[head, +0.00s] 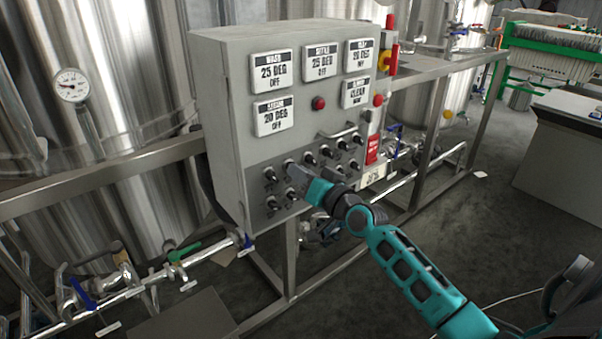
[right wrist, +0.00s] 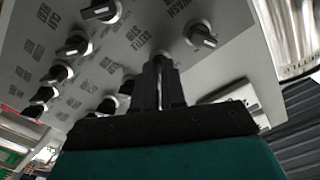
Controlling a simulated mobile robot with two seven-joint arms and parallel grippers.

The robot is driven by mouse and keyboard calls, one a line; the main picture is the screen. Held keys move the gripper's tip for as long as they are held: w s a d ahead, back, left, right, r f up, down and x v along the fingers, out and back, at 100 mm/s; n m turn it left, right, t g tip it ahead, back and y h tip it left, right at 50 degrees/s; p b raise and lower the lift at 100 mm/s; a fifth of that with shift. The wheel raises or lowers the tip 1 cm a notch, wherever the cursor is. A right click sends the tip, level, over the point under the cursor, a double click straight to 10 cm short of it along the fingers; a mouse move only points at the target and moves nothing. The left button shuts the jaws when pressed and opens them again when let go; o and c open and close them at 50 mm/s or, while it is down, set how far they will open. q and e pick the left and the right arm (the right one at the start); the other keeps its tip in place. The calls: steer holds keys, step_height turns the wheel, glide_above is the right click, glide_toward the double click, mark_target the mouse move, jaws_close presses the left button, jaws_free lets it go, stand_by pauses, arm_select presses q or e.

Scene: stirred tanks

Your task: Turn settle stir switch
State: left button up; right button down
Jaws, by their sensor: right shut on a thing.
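The grey control panel (head: 232,120) stands on a metal frame in the middle of the head view, with several black rotary switches on its lower face. In the right wrist view the fingers (right wrist: 160,75) reach up to the panel face and cover most of that switch. My left gripper is not in view.
Other switches (right wrist: 101,10) sit close around the fingers. A handle (head: 338,132) sticks out above the rows. Steel tanks (head: 110,110) stand behind.

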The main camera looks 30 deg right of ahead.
steer(key=c, duration=1.2)
jaws_free()
steer(key=s+d, duration=0.1)
steer(key=s, duration=1.2)
steer(key=shift+w, duration=0.1)
